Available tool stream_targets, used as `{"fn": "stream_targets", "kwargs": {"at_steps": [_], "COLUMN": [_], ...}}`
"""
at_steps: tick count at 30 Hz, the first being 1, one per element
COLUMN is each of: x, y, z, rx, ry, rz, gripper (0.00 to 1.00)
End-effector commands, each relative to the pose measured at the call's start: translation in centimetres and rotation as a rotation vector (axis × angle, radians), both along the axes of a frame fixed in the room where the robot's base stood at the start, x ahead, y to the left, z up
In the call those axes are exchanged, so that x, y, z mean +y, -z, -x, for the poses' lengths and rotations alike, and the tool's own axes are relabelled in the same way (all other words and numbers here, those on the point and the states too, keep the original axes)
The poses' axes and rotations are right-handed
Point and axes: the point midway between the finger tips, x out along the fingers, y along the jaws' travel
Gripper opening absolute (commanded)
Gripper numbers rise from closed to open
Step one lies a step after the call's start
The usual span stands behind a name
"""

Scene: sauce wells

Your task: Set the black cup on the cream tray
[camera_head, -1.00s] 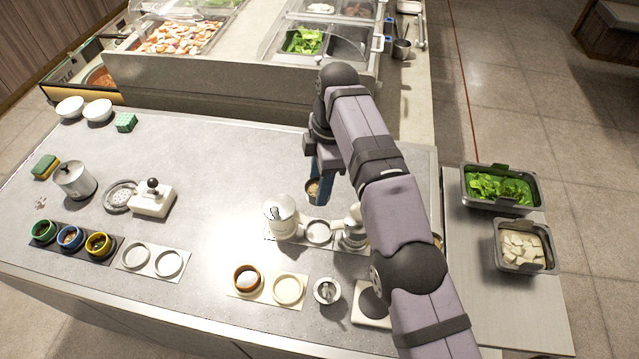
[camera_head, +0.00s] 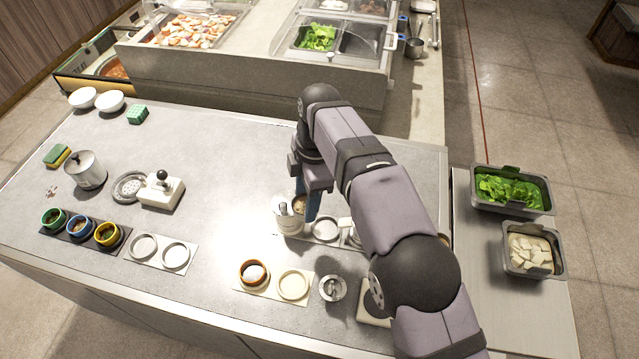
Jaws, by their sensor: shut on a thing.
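My gripper (camera_head: 307,210) points down above the middle of the counter and is shut on a small cup (camera_head: 299,204) with light brown contents. My fingers partly cover the cup, so I cannot make out its rim colour. It appears just above or behind the white canister (camera_head: 288,222). The cream tray (camera_head: 270,294) lies nearer the front edge, below my gripper in the picture. An orange-brown-rimmed cup (camera_head: 254,272) sits in its left well; its right well (camera_head: 293,285) is empty. No other cup is clearly black.
Dark tray (camera_head: 88,245) with green, blue and yellow cups stands at left, beside a pale tray (camera_head: 160,265) with two empty wells. A small metal cup (camera_head: 332,288) stands right of the cream tray. My arm hides part of the right side.

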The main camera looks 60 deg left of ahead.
Motion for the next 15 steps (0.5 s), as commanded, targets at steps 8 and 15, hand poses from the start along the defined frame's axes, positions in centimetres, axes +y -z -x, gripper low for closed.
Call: {"fn": "stream_targets", "kwargs": {"at_steps": [8, 15], "x": [-2.7, -5.8], "y": [3.1, 5.3], "z": [4.6, 7.5], "rx": [0.001, -0.003], "ry": [-0.110, -0.189], "rz": [0.001, 0.001], "gripper": [0.23, 0.23]}}
